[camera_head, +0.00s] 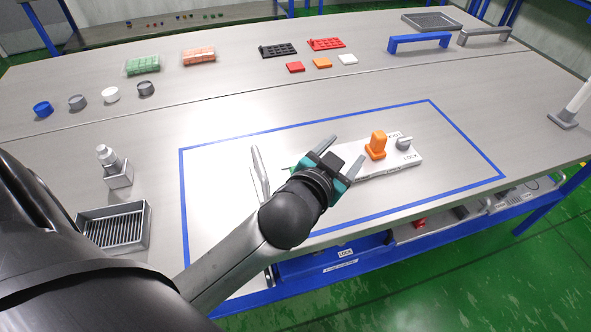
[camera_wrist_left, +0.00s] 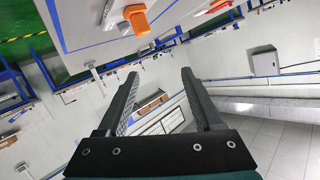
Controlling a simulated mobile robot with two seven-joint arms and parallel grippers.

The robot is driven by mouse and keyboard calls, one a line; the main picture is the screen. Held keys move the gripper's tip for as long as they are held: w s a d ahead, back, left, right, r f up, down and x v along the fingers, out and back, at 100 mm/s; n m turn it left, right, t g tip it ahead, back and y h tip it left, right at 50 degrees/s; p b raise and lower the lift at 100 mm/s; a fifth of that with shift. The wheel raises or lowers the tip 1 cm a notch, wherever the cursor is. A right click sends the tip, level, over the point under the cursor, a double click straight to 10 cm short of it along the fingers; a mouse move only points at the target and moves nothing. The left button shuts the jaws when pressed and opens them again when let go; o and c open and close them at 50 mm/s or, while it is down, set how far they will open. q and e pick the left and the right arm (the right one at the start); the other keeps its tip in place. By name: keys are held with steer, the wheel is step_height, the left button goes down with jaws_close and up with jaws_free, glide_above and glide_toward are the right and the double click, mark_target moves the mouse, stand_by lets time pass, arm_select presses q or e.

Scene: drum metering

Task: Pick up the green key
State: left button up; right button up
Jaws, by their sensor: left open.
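A small green sliver (camera_head: 287,169) shows at the left edge of my left gripper in the head view. It may be the green key, but the gripper hides most of that spot. My left gripper (camera_head: 343,153) is open over the left part of a white lock plate (camera_head: 408,160), with nothing seen between its fingers. The plate carries an upright orange block (camera_head: 376,146) and a grey knob (camera_head: 404,142). In the left wrist view the open fingers (camera_wrist_left: 160,78) are apart and empty, and the orange block (camera_wrist_left: 137,18) shows at the top. My right gripper is out of view.
Blue tape (camera_head: 183,200) frames the work area. A slotted grey tray (camera_head: 142,243) and a small fixture (camera_head: 118,176) are at the left. Caps, blocks and handles line the back. The taped area's left part is mostly clear.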

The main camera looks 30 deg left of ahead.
arm_select(q)
steer(key=w+d+r+m+t+h, duration=0.4)
steer(key=r, duration=0.5)
steer(key=s+d+r+m+g+h, duration=0.1)
steer(key=d+r+m+g+h, duration=0.5)
steer(key=d+m+h, duration=0.75)
step_height(320, 180, down, 7)
steer(key=s+m+g+y, duration=0.2)
steer(key=m+g, duration=0.8)
steer(key=w+a+f+n+g+y, duration=0.1)
steer(key=a+f+n+y, duration=0.15)
steer(key=a+y, duration=0.8)
steer(key=w+a+f+n+g+y, duration=0.1)
steer(key=a+f+n+g+y, duration=0.2)
steer(key=a, duration=1.5)
steer(key=shift+m+t+y, duration=0.5)
steer(key=shift+t+y, duration=0.1)
steer(key=shift+t, duration=0.1)
steer(key=f, duration=0.3)
steer(key=f+b, duration=0.1)
steer(key=f, duration=0.5)
steer(key=shift+s+a, duration=0.2)
steer(key=shift+a, duration=0.05)
steer(key=shift+s+f+b, duration=0.1)
steer(key=shift+f+b, duration=0.6)
steer(key=shift+f, duration=2.5)
jaws_close()
